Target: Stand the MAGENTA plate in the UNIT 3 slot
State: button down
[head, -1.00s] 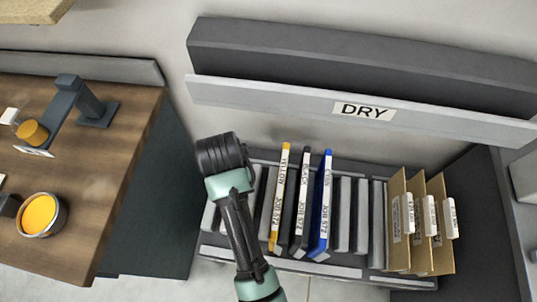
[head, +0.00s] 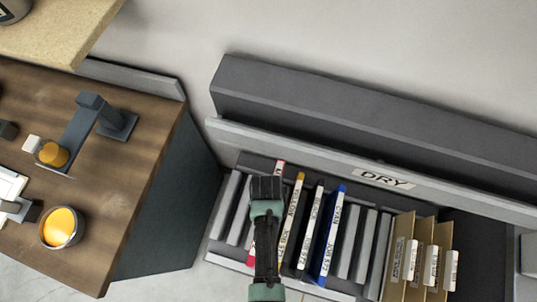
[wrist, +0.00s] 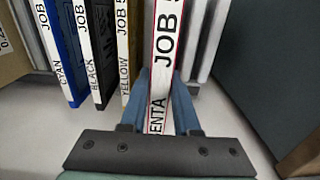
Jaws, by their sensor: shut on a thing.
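The MAGENTA plate has a white spine with red edges. Its top corner (head: 280,166) shows in the head view beyond my gripper (head: 266,188), in the slotted drying rack, just left of the YELLOW plate (head: 291,218). In the wrist view the label of the magenta plate (wrist: 166,40) reads "ENTA JOB", and the blue fingers of my gripper (wrist: 160,85) are shut on its spine. The plate stands in line with its neighbours. My arm hides much of it in the head view, and its seating and any slot number are hidden.
The BLACK plate (head: 311,232) and the CYAN plate (head: 328,238) stand right of yellow. Empty grey slots (head: 360,245) follow, then brown folders (head: 398,260). A grey bar marked DRY (head: 383,178) runs behind the rack. A wooden counter (head: 130,170) is at left.

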jog(key=shift+f+b, duration=5.5)
jog(key=shift+f, duration=1.25)
jog(key=c, duration=0.6)
grip_release()
jog(key=shift+o, duration=0.2)
notch_tip(320, 180, up, 13)
jog(key=shift+f+p, duration=0.1)
jog(key=shift+p, duration=0.2)
